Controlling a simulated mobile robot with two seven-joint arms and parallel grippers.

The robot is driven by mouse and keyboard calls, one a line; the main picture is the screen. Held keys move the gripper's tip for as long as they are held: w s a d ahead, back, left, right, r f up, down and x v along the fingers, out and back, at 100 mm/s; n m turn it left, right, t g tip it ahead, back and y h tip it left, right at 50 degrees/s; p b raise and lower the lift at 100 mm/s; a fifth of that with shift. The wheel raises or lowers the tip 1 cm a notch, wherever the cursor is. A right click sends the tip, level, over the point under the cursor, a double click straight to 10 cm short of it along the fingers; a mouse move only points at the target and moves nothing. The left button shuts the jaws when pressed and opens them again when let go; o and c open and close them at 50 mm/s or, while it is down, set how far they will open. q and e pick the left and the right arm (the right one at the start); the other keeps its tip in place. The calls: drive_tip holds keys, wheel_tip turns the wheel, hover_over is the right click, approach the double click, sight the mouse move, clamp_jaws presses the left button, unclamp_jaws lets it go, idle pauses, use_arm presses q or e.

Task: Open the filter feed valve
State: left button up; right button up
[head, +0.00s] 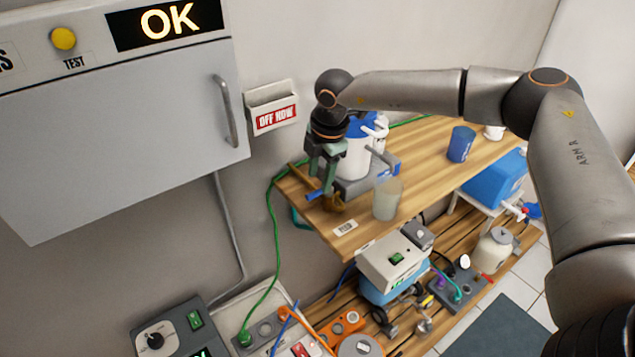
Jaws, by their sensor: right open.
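A small valve with a blue lever (314,195) and a brass-coloured body (334,204) sits at the front left of the wooden table, behind a small label (346,228) that seems to read FEED. My right gripper (323,188) points down over the valve, its jaws open. Its fingers are at or very near the blue lever; I cannot tell whether they touch it. The fingers hide part of the valve. A white filter unit with a blue top (356,152) stands on a grey base just behind the gripper. My left gripper is not in view.
A translucent cup (387,199) stands close to the right of the valve. A blue cup (461,144) and a blue tank (495,180) are farther right. A wall cabinet (120,130) is at left. Several devices crowd the lower shelf.

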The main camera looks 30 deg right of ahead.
sight(317, 191)
drive_tip(key=shift+w+f, duration=0.2)
drive_tip(key=shift+f, duration=0.8)
drive_tip(key=shift+w+f, duration=0.2)
drive_tip(key=shift+f, duration=0.75)
drive_tip(key=shift+c, duration=0.4)
clamp_jaws()
